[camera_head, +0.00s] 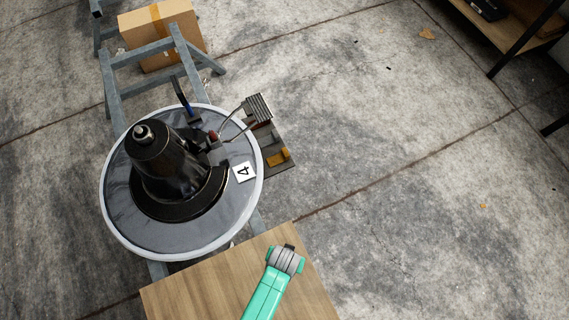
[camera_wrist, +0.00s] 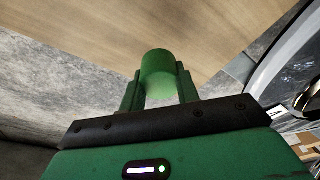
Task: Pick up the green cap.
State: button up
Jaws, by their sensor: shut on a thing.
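The green cap (camera_wrist: 158,66) shows in the wrist view as a short, plain green cylinder. It sits between the two green fingers of my gripper (camera_wrist: 160,80), which is shut on it. The cap's lower part runs down between the fingers toward the dark palm. In the head view my teal arm reaches in from the bottom over the wooden tabletop. I cannot make out the fingers or the cap there.
The wooden tabletop (camera_head: 190,287) is bare where it shows. Beyond it stands a round grey table (camera_head: 235,215) with a black machine (camera_head: 165,165) and a "4" card (camera_head: 244,172). A cardboard box (camera_head: 160,30) is at the back left. Open concrete floor lies right.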

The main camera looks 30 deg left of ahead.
jog(key=s+d+p, duration=0.1)
jog(key=s+d, duration=0.1)
jog(key=s+d+p, duration=0.1)
jog(key=s+d, duration=0.2)
jog(key=s+d+r+p, duration=0.1)
jog(key=s+d, duration=0.2)
jog(key=shift+s, duration=0.15)
notch_tip(320, 180, up, 8)
jog(key=p, duration=0.8)
